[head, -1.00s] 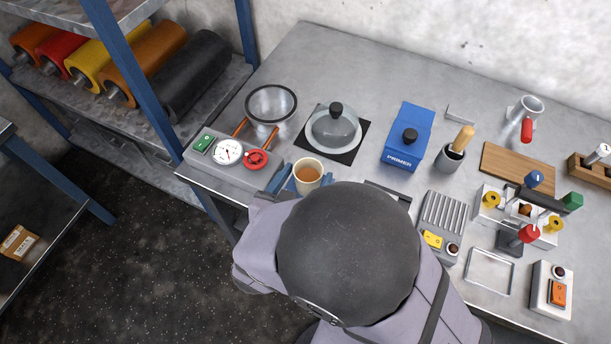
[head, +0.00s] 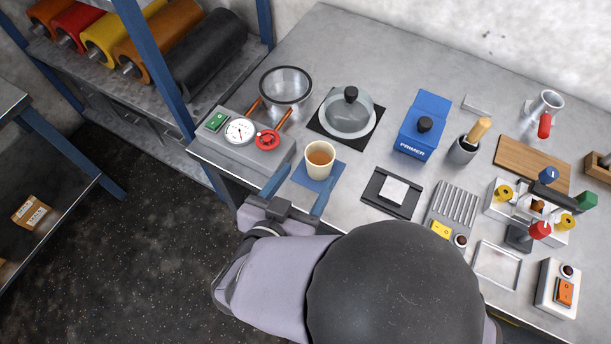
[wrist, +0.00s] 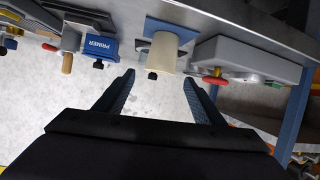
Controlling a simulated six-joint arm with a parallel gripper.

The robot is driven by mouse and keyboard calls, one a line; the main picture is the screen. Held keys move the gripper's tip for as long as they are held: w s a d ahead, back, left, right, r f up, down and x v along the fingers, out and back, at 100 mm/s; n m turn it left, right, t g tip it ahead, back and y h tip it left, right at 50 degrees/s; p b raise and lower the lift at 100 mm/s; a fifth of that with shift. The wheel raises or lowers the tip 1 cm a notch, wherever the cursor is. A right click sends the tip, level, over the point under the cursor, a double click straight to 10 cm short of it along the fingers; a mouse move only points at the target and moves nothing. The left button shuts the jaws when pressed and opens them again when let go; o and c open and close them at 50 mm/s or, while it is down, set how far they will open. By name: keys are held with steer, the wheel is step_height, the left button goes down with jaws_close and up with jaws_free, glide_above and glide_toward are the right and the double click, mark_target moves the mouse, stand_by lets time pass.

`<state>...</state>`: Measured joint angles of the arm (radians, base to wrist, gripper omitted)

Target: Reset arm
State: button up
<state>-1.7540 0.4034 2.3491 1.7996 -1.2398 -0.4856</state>
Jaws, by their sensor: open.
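My gripper (head: 303,187) is open and empty at the front edge of the workbench, with its two blue fingers pointing toward a cream cup. The cup (head: 320,160) stands upright on a blue square mat (head: 318,182) and holds an orange-brown liquid. The fingers are on the near side of the cup, apart from it. In the wrist view the open gripper (wrist: 159,78) shows with a clear gap between the fingers, and the cup (wrist: 163,52) stands beyond the fingertips.
A grey gauge box (head: 225,150) with a red valve wheel is left of the cup. A glass-domed plate (head: 348,112), a blue PRIMER box (head: 420,125) and a dark pad with a white square (head: 394,190) lie behind and right. A roll shelf (head: 195,75) stands at left.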

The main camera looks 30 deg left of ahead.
steer(key=w+r+g+y+p, duration=0.1)
steer(key=w+r+p, duration=0.1)
steer(key=w, duration=0.1)
steer(key=w+a+r+g+y+p, duration=0.1)
steer(key=w+p, duration=0.2)
steer(key=w, duration=0.1)
steer(key=w+r+g+y+p, duration=0.1)
steer(key=w+r+g+p, duration=0.1)
steer(key=w, duration=0.2)
steer(key=shift+w+a+r, duration=0.25)
steer(key=shift+a+r, duration=0.05)
steer(key=w+d+r+g+h+p, duration=0.1)
steer(key=d+r+g+p, duration=0.25)
steer(key=d, duration=0.55)
steer(key=d+r+g+h+p, duration=0.1)
steer(key=d+r+g+p, duration=0.1)
steer(key=d+p, duration=0.45)
steer(key=s+d+r+m+g+h+p, duration=0.1)
steer(key=s+d, duration=0.3)
steer(key=d, duration=0.5)
steer(key=s+d+r+m+g+h+p, duration=0.1)
steer(key=s+d+g, duration=0.2)
steer(key=d, duration=0.5)
steer(key=shift+s+d+r, duration=0.3)
steer(key=shift+s+d, duration=0.05)
steer(key=shift+s, duration=0.3)
